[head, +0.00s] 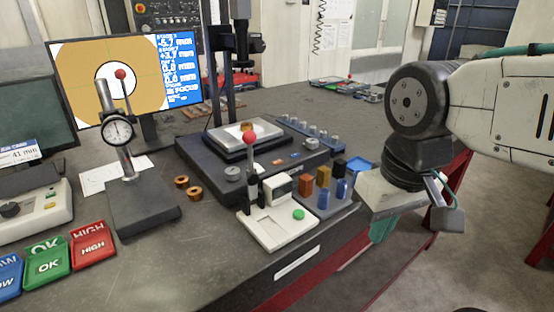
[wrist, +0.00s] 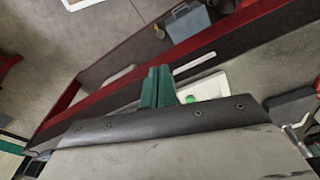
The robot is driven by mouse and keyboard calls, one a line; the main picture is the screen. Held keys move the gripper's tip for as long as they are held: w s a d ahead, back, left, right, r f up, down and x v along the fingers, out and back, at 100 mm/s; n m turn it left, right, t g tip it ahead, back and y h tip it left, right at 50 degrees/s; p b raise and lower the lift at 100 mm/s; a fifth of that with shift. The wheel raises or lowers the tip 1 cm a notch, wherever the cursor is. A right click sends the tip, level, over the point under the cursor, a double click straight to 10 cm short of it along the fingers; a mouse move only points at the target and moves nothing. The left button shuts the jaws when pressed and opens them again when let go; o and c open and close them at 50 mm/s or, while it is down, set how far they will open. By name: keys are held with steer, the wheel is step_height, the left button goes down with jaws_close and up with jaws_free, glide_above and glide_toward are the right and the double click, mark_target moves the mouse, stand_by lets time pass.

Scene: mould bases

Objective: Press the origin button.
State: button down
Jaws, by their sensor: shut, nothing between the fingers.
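A white control box (head: 270,232) has a red-knobbed joystick (head: 250,138), a small display and a round green button (head: 298,214). I cannot read a label that marks the origin button. In the wrist view the white box (wrist: 214,88) and green button (wrist: 190,98) show just right of my fingers, partly hidden by my gripper body. My gripper (head: 382,228) hangs right of the box, past the table's front edge, apart from the button. Its green fingers (wrist: 158,85) are together and empty.
A measuring stage (head: 245,135) stands behind the box, and a monitor (head: 125,85) behind left. Orange and blue blocks (head: 323,178) stand between box and gripper. A dial gauge (head: 118,130) and coloured LOW, OK and HIGH bins (head: 50,262) are left. The red-edged table front is clear.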

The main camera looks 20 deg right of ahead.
steer(key=w+a+r+t+y, duration=0.1)
steer(key=w+a+r+y, duration=0.15)
steer(key=w, duration=0.65)
steer(key=r+m+t+y, duration=0.1)
steer(key=m+t, duration=0.3)
steer(key=t, duration=0.2)
glide_above(278, 162)
steer(key=shift+s+d+r, duration=0.1)
steer(key=shift+s+d, duration=0.15)
steer(key=shift+s, duration=0.05)
steer(key=shift+f, duration=4.45)
steer(key=shift+f, duration=0.1)
steer(key=shift+f, duration=0.3)
